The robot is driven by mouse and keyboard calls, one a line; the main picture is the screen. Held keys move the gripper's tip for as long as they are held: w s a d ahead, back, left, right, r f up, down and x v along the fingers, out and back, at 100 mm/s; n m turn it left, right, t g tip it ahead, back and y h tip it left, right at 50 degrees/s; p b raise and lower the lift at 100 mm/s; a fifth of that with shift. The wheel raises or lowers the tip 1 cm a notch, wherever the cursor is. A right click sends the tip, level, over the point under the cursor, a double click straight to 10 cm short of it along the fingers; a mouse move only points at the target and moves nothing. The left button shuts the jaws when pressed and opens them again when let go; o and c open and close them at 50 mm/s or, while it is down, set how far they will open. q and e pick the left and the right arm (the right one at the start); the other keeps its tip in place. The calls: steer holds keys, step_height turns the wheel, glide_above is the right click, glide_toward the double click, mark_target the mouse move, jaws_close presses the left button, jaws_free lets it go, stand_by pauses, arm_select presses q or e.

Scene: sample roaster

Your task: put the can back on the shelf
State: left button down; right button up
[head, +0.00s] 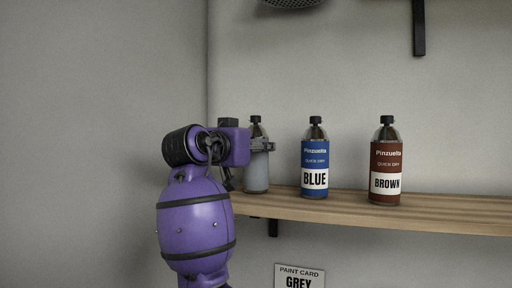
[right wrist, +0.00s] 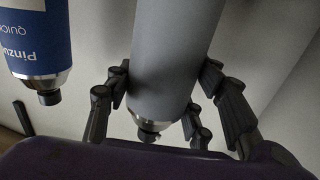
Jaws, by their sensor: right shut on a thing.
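A grey spray can (head: 257,176) with a black cap is upright at the left end of the wooden shelf (head: 350,211). Its base is at the board's level; I cannot tell whether it touches. My right gripper (head: 264,146) comes from the left and is shut on the can's upper part. In the right wrist view the grey can (right wrist: 175,55) sits between the fingers (right wrist: 160,105), appearing upside down. Part of the can is hidden behind the gripper in the head view. My left gripper is not in view.
A blue can (head: 315,160) stands right of the grey one, and a brown can (head: 385,165) further right. A paint card reading GREY (head: 299,278) is below the shelf. A wall (head: 100,130) closes the left side. A black bracket (head: 419,28) hangs above.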

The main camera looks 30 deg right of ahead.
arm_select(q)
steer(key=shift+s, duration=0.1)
arm_select(e)
steer(key=shift+f, duration=0.1)
steer(key=o, duration=1.6)
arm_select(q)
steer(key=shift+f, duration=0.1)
arm_select(e)
steer(key=shift+o, duration=0.2)
arm_select(q)
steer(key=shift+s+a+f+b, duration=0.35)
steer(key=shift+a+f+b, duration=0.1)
steer(key=shift+b, duration=0.15)
arm_select(e)
steer(key=v, duration=1.2)
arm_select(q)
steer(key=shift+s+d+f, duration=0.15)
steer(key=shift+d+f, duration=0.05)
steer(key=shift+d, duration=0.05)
